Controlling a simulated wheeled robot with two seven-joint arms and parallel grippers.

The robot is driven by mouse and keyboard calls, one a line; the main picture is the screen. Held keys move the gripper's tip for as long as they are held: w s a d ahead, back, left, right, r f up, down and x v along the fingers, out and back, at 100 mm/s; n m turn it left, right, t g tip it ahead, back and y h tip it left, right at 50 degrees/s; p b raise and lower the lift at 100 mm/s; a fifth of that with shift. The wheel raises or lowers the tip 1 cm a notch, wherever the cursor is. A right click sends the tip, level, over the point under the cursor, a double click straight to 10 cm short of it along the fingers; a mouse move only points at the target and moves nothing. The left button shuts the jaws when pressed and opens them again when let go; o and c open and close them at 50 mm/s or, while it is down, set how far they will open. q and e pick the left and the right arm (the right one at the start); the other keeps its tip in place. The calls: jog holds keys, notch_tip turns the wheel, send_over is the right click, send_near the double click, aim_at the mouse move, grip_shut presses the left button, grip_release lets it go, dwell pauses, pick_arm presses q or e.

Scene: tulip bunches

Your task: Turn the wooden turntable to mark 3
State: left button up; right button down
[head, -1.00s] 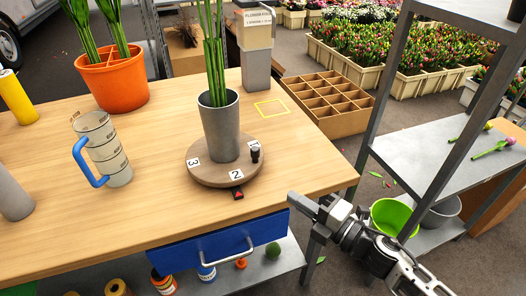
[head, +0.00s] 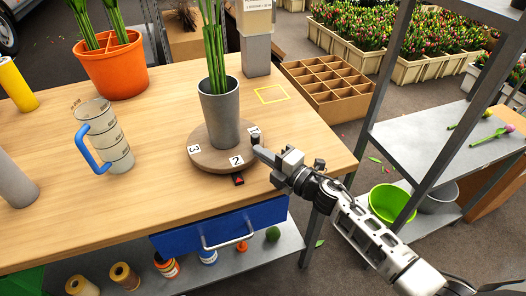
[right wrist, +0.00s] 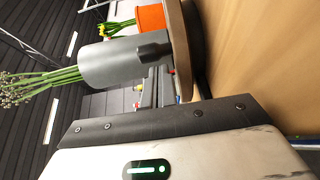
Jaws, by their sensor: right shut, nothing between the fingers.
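The round wooden turntable (head: 209,160) sits on the table near its front edge, with a grey vase (head: 219,118) of green stems standing on it. Label 2 (head: 236,160) is nearest the red arrow pointer (head: 238,180) at the front; label 3 (head: 194,149) is on the left side. A dark knob (head: 255,135) stands up at the turntable's right rim. My right gripper (head: 264,154) is shut and empty, its tip beside the right rim just below the knob. I cannot tell whether it touches. The right wrist view shows the turntable's edge (right wrist: 181,30), vase (right wrist: 110,62) and knob (right wrist: 153,51) close by.
A measuring jug with a blue handle (head: 104,135) stands left of the turntable, an orange pot (head: 112,72) behind it. A yellow square outline (head: 271,95) marks clear tabletop. A metal shelf (head: 430,140) stands to the right. The blue drawer (head: 220,228) is below.

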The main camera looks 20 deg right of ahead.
jog(key=shift+w+d, duration=0.1)
jog(key=shift+w, duration=0.15)
jog(key=shift+d, duration=0.15)
jog(key=shift+w+d+n+b, duration=0.1)
jog(key=shift+n+b, duration=0.2)
jog(key=shift+b, duration=0.05)
jog(key=shift+w+g+y, duration=0.1)
jog(key=shift+g+y, duration=0.2)
jog(key=shift+y, duration=0.1)
jog(key=shift+d, duration=0.1)
